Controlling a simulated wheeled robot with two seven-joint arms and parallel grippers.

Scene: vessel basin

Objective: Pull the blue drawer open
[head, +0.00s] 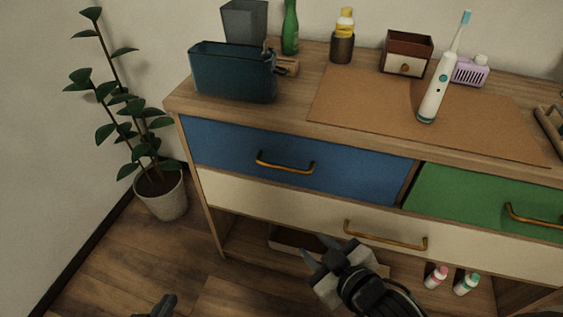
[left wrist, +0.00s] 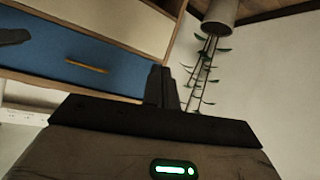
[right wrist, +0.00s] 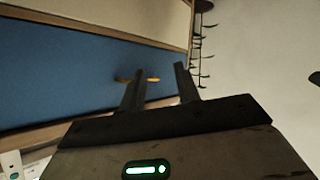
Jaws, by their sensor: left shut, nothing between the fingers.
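The blue drawer (head: 230,155) fills the upper left of the wooden cabinet; its front looks flush, with a brass bar handle (head: 285,165) in the middle. Blue front and handle also show in the left wrist view (left wrist: 87,66) and the right wrist view (right wrist: 137,79). My right gripper (head: 319,251) is open and empty, below and in front of the blue drawer, apart from the handle. In the right wrist view its fingers (right wrist: 158,78) are spread, with the handle beyond them. My left gripper (head: 165,302) is shut and empty at the bottom edge, far from the handle.
A green drawer (head: 480,200) lies right of the blue one, and a cream drawer (head: 290,212) with its own handle lies below. A potted plant (head: 160,195) stands on the floor to the left. A blue bin (head: 232,75) and an electric toothbrush (head: 436,95) stand on top.

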